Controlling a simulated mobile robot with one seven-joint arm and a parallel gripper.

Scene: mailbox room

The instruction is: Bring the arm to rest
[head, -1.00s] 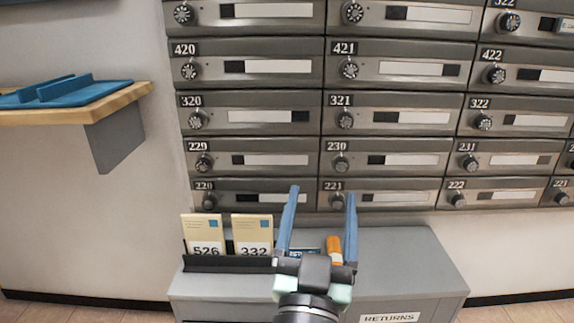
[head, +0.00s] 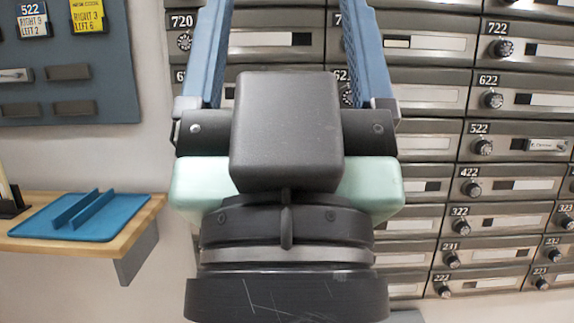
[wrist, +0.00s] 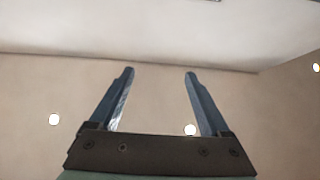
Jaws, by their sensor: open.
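My gripper (wrist: 160,72) is open and empty in the wrist view, its two blue fingers apart and pointing at bare wall and ceiling. In the head view my gripper and wrist are large and close to the camera, raised in front of the mailboxes. The blue fingers run up past the top edge there, so their tips are out of view. Nothing shows between the fingers in the wrist view.
A wall of grey mailboxes (head: 500,173) with dials fills the right. At left, a wooden shelf (head: 135,228) holds a blue tray (head: 110,228). Above it hangs a dark board (head: 110,70) with yellow and white tags. The cabinet below is mostly hidden by my arm.

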